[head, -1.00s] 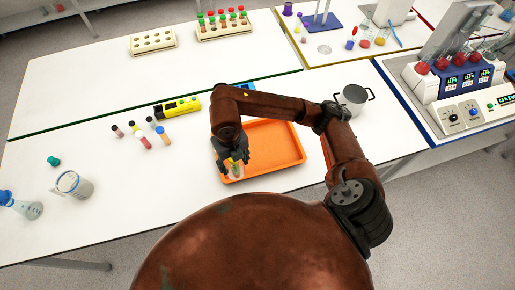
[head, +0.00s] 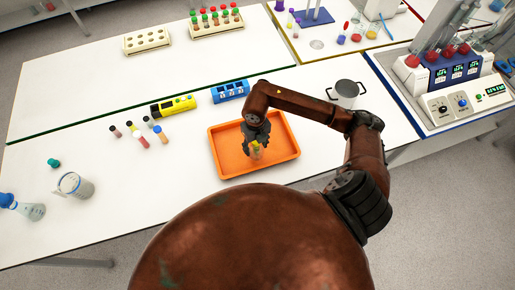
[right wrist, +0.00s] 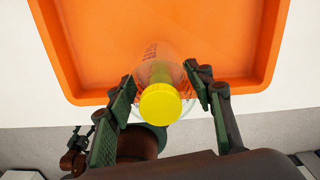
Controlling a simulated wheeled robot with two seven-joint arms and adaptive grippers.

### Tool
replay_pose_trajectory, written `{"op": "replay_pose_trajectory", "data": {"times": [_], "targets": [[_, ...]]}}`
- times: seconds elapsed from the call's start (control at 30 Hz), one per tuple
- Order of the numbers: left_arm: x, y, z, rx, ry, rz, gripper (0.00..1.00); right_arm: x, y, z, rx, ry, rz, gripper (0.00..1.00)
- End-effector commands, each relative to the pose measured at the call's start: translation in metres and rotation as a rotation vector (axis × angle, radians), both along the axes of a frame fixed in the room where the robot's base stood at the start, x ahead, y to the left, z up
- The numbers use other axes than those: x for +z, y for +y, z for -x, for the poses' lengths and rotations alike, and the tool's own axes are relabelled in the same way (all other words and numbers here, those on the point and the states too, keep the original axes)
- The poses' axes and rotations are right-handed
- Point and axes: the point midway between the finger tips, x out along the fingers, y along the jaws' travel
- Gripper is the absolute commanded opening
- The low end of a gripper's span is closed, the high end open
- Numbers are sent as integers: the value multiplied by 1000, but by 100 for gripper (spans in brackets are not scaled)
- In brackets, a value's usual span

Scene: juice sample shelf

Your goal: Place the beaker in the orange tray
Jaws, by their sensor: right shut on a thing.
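The orange tray (head: 228,162) lies on the white bench in front of me; it also fills the top of the right wrist view (right wrist: 230,40). My right gripper (head: 256,148) points down over the middle of the tray. In the right wrist view my right gripper (right wrist: 165,98) is shut on a clear beaker (right wrist: 158,56) with reddish markings, one finger on each side. A yellow cap (right wrist: 160,104) shows at the beaker's mouth, with something greenish beside it. I cannot tell whether the beaker touches the tray floor. My left gripper is out of view.
A beaker with greyish contents (head: 74,186) and a blue-topped flask (head: 28,209) stand at left. A blue rack (head: 230,91), yellow device (head: 174,106) and small vials (head: 139,138) are behind and left of the tray. A metal pot (head: 346,93) stands at right.

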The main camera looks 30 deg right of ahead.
Motion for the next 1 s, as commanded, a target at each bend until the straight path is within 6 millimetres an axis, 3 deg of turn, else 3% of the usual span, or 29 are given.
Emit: {"op": "replay_pose_trajectory", "data": {"times": [0.17,0.4,0.73,0.77,1.0], "targets": [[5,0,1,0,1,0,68,-12,-10,-1,-3,4,1,18],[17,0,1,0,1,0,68,-39,-8,-2,-1,1,1,18],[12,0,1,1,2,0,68,-44,-8,-2,0,0,1,18],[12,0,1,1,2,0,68,-44,-8,-2,0,0,2,49],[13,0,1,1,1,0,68,-43,-8,-2,0,1,1,66]]}}
